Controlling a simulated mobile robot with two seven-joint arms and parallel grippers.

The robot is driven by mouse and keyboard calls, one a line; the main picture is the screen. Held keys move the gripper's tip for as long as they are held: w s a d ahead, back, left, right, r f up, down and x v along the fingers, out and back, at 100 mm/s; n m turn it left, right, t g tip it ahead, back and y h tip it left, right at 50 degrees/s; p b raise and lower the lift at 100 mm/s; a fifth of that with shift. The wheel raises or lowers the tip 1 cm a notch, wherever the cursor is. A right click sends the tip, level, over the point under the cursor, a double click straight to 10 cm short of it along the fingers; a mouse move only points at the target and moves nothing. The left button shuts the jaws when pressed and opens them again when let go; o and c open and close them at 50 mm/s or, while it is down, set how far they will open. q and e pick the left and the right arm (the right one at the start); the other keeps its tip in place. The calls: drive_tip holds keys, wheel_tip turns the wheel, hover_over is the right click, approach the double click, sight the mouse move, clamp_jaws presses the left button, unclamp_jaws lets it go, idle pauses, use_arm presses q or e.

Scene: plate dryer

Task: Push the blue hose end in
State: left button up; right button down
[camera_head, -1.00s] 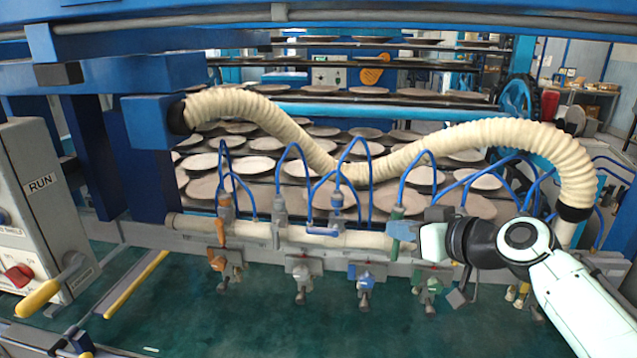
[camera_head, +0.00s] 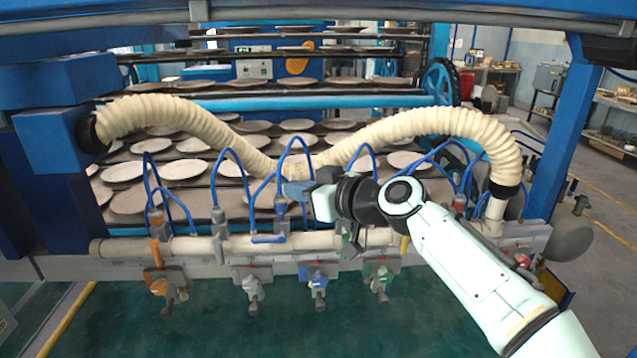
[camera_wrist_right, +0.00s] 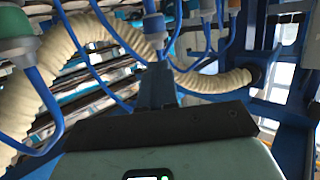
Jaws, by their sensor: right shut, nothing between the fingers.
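Blue hoses (camera_head: 228,152) loop above a cream pipe (camera_head: 120,247) and run down to a row of fittings. The blue fitting (camera_head: 280,206), with a hose end at its top, stands just left of my right gripper (camera_head: 297,190). The right gripper is shut and empty, with its tip close beside this fitting; I cannot tell whether they touch. How deep the hose end sits cannot be seen. My left gripper is out of view.
A thick ribbed cream hose (camera_head: 420,122) arches behind my right arm. Valves with orange, grey, blue (camera_head: 318,283) and green handles hang below the pipe. Racks of plates (camera_head: 180,169) fill the space behind. A blue post (camera_head: 563,150) stands at right.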

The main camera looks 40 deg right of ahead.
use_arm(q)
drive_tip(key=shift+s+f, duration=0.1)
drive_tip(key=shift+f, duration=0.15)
use_arm(e)
drive_tip(key=shift+w+a+f, duration=0.1)
drive_tip(key=shift+w+f, duration=0.15)
drive_tip(key=shift+f, duration=0.25)
drive_tip(key=shift+w+a+f, duration=0.1)
drive_tip(key=shift+w+f, duration=0.15)
drive_tip(key=shift+f, duration=0.25)
